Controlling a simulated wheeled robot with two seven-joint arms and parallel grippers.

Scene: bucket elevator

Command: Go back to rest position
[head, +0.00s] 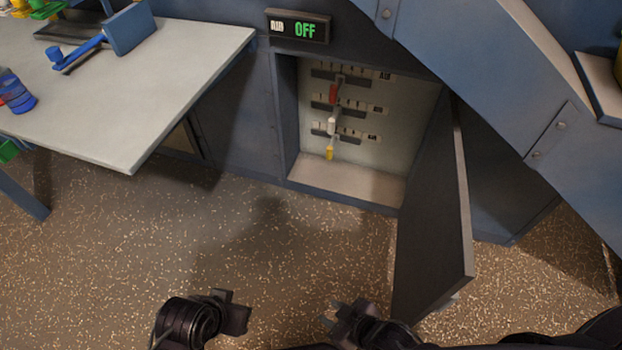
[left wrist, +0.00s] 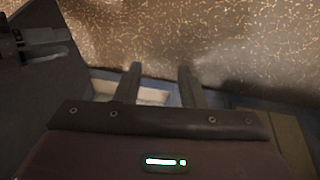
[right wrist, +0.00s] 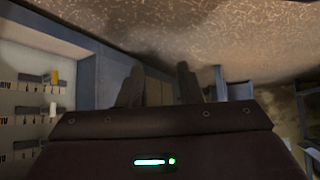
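My right gripper (head: 330,314) is at the bottom centre of the head view, over the floor and just left of the open cabinet door. Its fingers stand apart and empty in the right wrist view (right wrist: 159,68). My left gripper (head: 238,312) is at the bottom, left of it, partly seen. Its fingers are apart with nothing between them in the left wrist view (left wrist: 160,70). Both grippers are clear of the cabinet (head: 350,180) and touch nothing that I can see.
The cabinet holds red (head: 334,93), white (head: 331,126) and yellow (head: 329,153) levers. Its dark door (head: 436,215) stands open at right. A sign (head: 299,27) above reads OFF. A grey table (head: 130,90) with small items is at upper left. Floor between is clear.

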